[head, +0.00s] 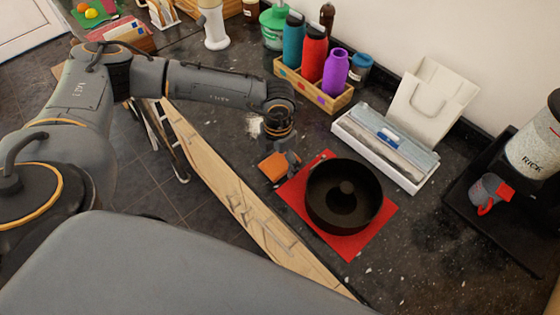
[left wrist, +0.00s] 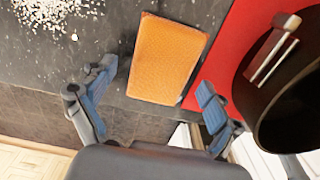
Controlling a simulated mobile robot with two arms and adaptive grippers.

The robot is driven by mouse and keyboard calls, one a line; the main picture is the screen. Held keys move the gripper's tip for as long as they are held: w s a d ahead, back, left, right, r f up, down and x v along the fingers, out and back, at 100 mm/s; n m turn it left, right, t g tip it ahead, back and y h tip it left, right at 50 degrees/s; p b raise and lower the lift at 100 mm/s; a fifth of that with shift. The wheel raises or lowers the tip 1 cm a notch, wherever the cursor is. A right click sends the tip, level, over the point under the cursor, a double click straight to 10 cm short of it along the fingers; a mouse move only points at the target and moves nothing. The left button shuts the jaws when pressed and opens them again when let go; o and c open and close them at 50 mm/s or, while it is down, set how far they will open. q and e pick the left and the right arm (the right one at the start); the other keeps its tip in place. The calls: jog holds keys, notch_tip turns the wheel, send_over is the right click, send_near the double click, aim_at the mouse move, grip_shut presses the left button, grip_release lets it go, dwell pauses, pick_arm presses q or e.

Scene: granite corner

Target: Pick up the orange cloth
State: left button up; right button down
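The orange cloth (head: 273,167) is a flat rectangle near the counter's front edge, beside the red mat (head: 345,247). In the left wrist view the cloth (left wrist: 167,60) lies flat between the spread fingers, its right side close to the red mat. My left gripper (head: 283,165) is over the cloth and partly hides it in the head view. In the left wrist view the gripper (left wrist: 156,78) is open, with a finger on each side and nothing between the pads. How far it is above the cloth is hard to tell. My right gripper is not in view.
A dark round pan (head: 343,215) stands on the red mat, close right of the gripper. White grains (left wrist: 55,12) are scattered on the counter. A wooden crate of bottles (head: 318,98) and a white box (head: 385,150) stand behind. The counter's wooden front edge (head: 250,215) is near.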

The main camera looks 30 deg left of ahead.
pick_arm(q)
jog(key=c, duration=1)
jog(key=shift+c, duration=0.3)
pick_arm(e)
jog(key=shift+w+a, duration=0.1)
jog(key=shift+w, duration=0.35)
pick_arm(q)
jog(key=shift+r, duration=0.1)
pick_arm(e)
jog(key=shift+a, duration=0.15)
